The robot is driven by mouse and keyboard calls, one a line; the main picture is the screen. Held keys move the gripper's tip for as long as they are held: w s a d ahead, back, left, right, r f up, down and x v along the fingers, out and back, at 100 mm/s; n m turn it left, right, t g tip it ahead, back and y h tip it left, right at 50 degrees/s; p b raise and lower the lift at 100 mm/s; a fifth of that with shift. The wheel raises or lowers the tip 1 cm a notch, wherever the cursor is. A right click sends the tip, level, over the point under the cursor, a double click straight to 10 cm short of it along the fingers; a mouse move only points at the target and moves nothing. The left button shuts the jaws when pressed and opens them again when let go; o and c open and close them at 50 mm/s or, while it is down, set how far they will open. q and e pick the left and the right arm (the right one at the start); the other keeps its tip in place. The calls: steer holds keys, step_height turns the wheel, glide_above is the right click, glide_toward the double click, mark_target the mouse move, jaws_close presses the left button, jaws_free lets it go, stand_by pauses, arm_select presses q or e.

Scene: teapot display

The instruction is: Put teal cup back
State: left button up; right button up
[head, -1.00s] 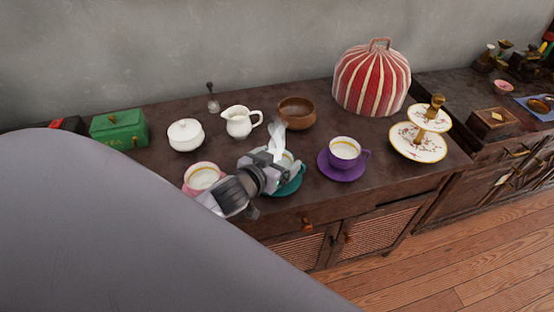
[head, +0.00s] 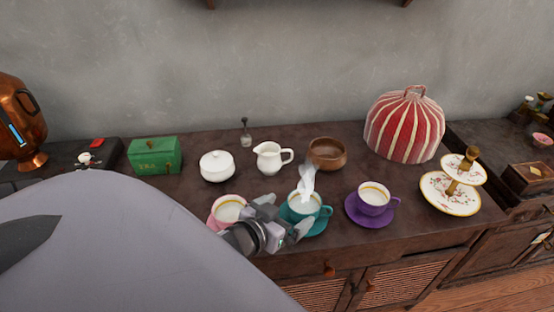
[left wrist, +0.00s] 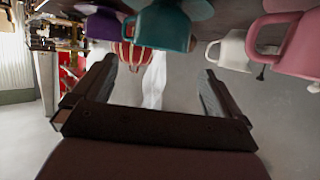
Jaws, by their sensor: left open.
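The teal cup (head: 304,208) stands upright on its teal saucer (head: 319,228), between the pink and purple cups. It holds a pale drink, and white steam (head: 307,182) rises from it. My left gripper (head: 290,222) is open and empty just in front and to the left of the teal cup, and it hides part of the saucer. In the left wrist view the teal cup (left wrist: 163,28) appears upside down, beyond the open fingers (left wrist: 158,75) and apart from them. My right gripper is not in view.
The pink cup (head: 229,210) is close left of my gripper, and the purple cup (head: 374,198) stands to the right on its saucer. Behind are a white sugar bowl (head: 217,168), white jug (head: 270,158) and brown bowl (head: 327,155). A tiered stand (head: 436,202) is at the right.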

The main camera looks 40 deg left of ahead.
arm_select(q)
steer(key=shift+v, duration=1.7)
